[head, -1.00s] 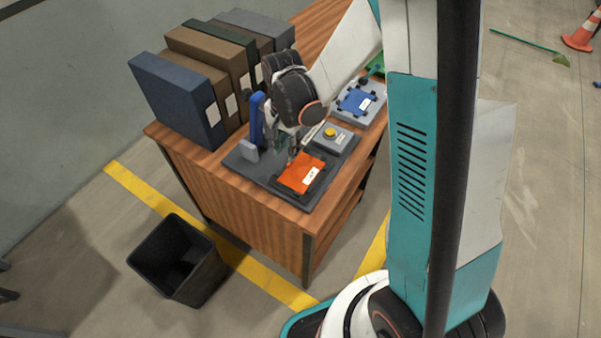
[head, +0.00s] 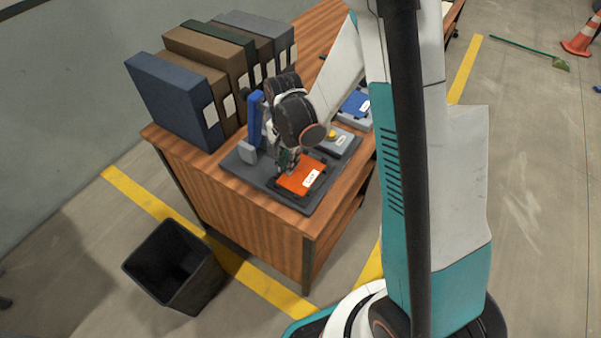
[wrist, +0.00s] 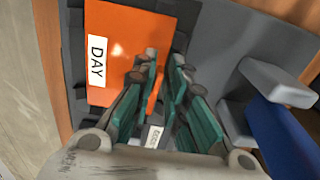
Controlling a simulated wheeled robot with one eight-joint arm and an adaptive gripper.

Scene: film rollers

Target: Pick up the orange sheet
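The orange sheet (head: 297,181), with a white label, lies flat on a dark grey base on the wooden desk. In the wrist view the orange sheet (wrist: 125,35) fills the upper left, and its label reads "DAY". My gripper (head: 286,163) is at the sheet's back left edge in the head view. In the wrist view my gripper (wrist: 165,58) has its two green-padded fingers a small gap apart, pointing at the sheet's edge. The left finger covers part of the sheet. I cannot tell whether the fingertips touch it.
An upright blue part (head: 256,120) with a grey block (head: 247,151) stands beside my gripper. A grey box with a yellow button (head: 333,135) and a blue sheet (head: 355,102) lie behind. Binders (head: 180,95) stand at the back left. A black bin (head: 172,265) is on the floor.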

